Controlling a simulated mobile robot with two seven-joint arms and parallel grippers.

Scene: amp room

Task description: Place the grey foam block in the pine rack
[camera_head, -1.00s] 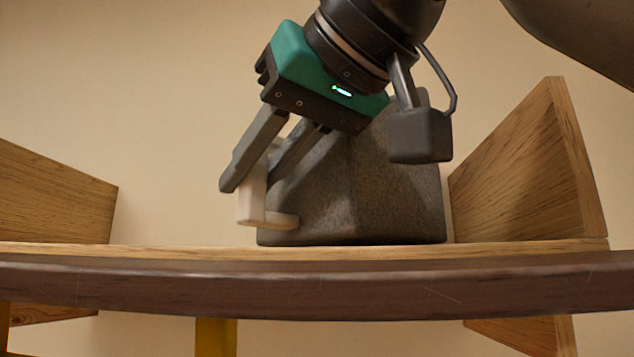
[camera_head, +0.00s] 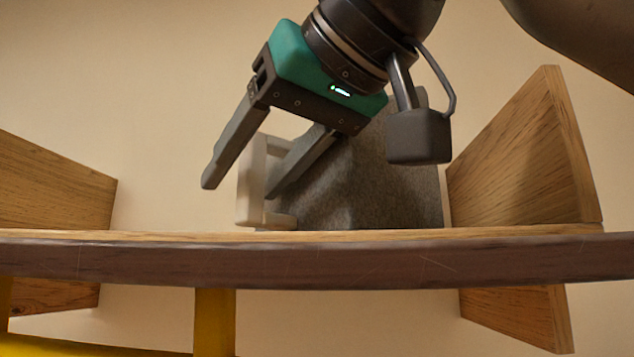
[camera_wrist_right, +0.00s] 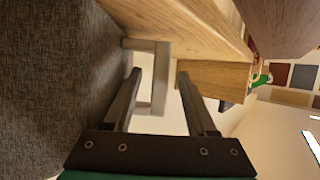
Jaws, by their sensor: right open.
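The grey foam block (camera_head: 385,175) stands upright on the wooden board of the pine rack (camera_head: 520,165), between two slanting side boards. A pale U-shaped handle (camera_head: 249,180) sticks out from its left side. My right gripper (camera_head: 243,185) is open, its fingers on either side of the handle's upright bar, with a visible gap on the left. In the right wrist view, the handle (camera_wrist_right: 160,80) shows between the two fingers (camera_wrist_right: 160,72) and the block (camera_wrist_right: 50,90) fills the left side. My gripper covers the block's upper left. My left gripper is out of view.
A dark brown curved edge (camera_head: 400,272) runs across in front of the rack. A yellow post (camera_head: 214,320) stands below it. The left side board (camera_head: 50,190) is well apart from the block, with free room between. A plain beige wall (camera_head: 150,80) is behind.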

